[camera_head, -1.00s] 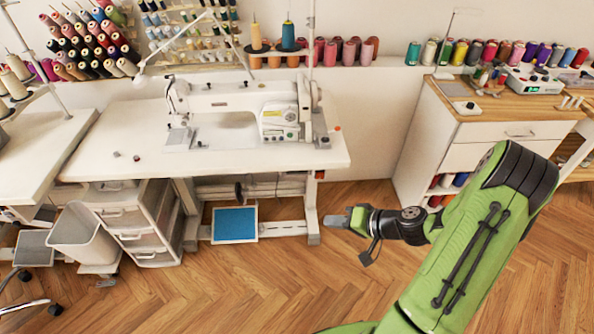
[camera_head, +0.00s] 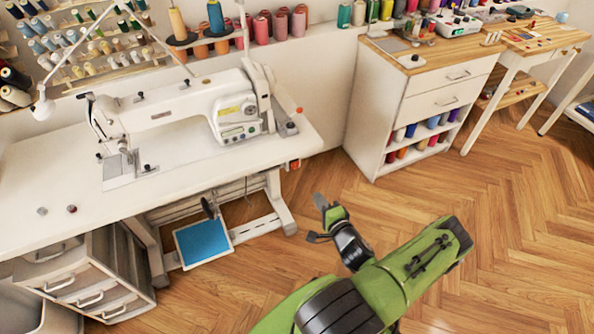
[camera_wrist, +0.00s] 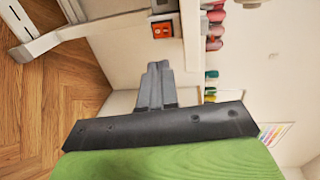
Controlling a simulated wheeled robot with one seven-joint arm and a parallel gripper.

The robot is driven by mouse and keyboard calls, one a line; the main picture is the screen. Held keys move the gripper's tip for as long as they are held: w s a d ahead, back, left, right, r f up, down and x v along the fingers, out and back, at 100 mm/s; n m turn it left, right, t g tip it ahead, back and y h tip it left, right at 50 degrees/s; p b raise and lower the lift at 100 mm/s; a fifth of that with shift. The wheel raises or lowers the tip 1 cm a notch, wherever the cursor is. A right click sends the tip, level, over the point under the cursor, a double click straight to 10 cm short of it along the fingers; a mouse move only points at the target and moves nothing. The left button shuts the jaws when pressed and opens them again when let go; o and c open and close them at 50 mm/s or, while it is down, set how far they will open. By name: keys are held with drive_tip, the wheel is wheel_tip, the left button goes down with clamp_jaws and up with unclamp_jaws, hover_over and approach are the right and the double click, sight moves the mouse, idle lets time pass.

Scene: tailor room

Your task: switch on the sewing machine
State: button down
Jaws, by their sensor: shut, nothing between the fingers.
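The white sewing machine (camera_head: 185,108) stands on a white table (camera_head: 45,182) at the left in the head view. A small orange-red switch box (camera_head: 292,165) sits under the table's right end. It also shows near the top of the wrist view (camera_wrist: 162,29), with a small dark part on its face. My gripper (camera_head: 320,202) is in front of and to the lower right of the switch box, over the floor. In the wrist view my gripper (camera_wrist: 158,68) is shut and empty, with its tips pointing toward the switch box and apart from it.
A white drawer cabinet with a wooden top (camera_head: 415,55) stands right of the table, with thread spools on its open shelf. A blue pedal (camera_head: 203,241) is below the table. The wood floor (camera_head: 520,210) at the right is clear.

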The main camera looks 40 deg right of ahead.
sight(295, 165)
drive_tip(key=b+x, duration=0.1)
drive_tip(key=x, duration=0.3)
drive_tip(key=b+x, duration=0.1)
drive_tip(key=x, duration=0.4)
drive_tip(key=r+b+x, duration=0.1)
drive_tip(key=x, duration=0.3)
drive_tip(key=shift+w+b, duration=0.3)
drive_tip(key=shift+w, duration=0.05)
drive_tip(key=shift+w+r, duration=0.1)
drive_tip(key=shift+w, duration=0.1)
